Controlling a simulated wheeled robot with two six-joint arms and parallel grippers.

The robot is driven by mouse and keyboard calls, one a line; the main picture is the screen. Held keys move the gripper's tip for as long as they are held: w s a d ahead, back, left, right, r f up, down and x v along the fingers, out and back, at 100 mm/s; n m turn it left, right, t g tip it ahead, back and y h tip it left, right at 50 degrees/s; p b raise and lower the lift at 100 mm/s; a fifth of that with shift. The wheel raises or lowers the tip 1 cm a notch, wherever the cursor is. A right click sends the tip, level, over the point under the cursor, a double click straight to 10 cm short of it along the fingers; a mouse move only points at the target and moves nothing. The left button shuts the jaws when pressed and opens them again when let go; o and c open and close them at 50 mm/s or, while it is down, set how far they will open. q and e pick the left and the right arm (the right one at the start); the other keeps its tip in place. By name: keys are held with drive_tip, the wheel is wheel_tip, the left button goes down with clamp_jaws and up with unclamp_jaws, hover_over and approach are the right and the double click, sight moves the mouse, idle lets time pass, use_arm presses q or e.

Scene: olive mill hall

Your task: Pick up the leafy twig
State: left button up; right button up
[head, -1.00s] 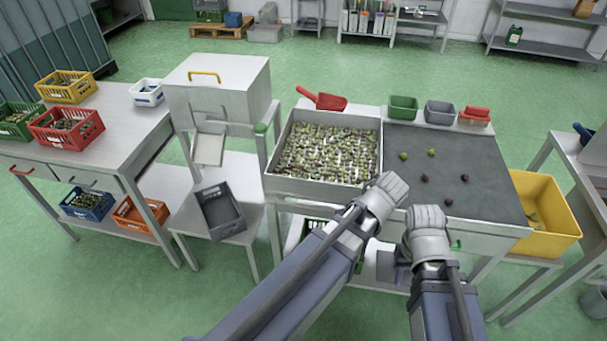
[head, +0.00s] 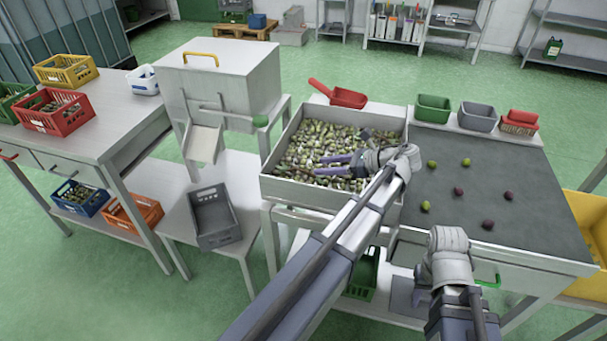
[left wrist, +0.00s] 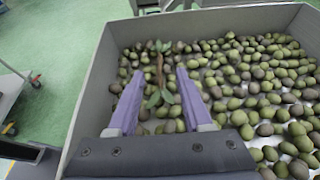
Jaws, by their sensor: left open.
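The leafy twig (left wrist: 160,68), a brown stem with green leaves, lies on the olives in the left wrist view. It lies lengthwise between the fingers of my left gripper (left wrist: 158,76). Leaves show beyond the fingertips and between the fingers. In the head view my left gripper (head: 332,166) reaches into the olive-filled tray (head: 296,191), and I cannot make out the twig. My right gripper (head: 421,288) hangs low in front of the table; its jaws are unclear.
The tray's raised walls surround the olives. A dark sorting surface (head: 520,213) with several loose olives lies to the right. A red scoop (head: 347,97), a green bin (head: 433,108) and a grey bin (head: 477,116) stand behind. A metal hopper (head: 232,85) stands to the left.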

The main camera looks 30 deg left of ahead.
sight(304, 170)
use_arm(q)
drive_tip(key=shift+f+b+x, duration=0.15)
drive_tip(key=shift+b+x, duration=0.65)
drive_tip(key=shift+x, duration=1.1)
drive_tip(key=shift+f+b+x, duration=0.15)
drive_tip(key=shift+b+x, duration=0.6)
drive_tip(key=shift+x, duration=1.1)
drive_tip(key=shift+d+r, duration=0.1)
clamp_jaws()
